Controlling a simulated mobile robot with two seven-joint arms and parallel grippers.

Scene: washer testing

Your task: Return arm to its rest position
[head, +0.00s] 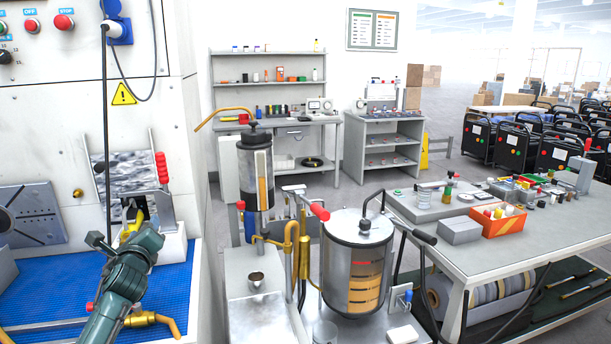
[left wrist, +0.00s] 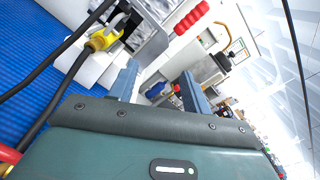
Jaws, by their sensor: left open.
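My left arm comes in from the bottom left of the head view, over the blue mat of the washer bench. My left gripper (head: 138,236) is in front of a metal fixture (head: 150,175) with a red ribbed handle. In the left wrist view my left gripper (left wrist: 160,72) has its two blue-grey fingers apart, with nothing held between them. A yellow connector (left wrist: 104,40) on a black cable is left of the fingers there. The red handle (left wrist: 192,17) is beyond them. My right gripper is in neither view.
A blue ribbed mat (head: 215,300) covers the bench beneath the arm. A black cable (head: 106,120) hangs close to the gripper. A brass valve (head: 137,321) lies near the arm. A metal tank (head: 345,250) with hoses stands right of the bench.

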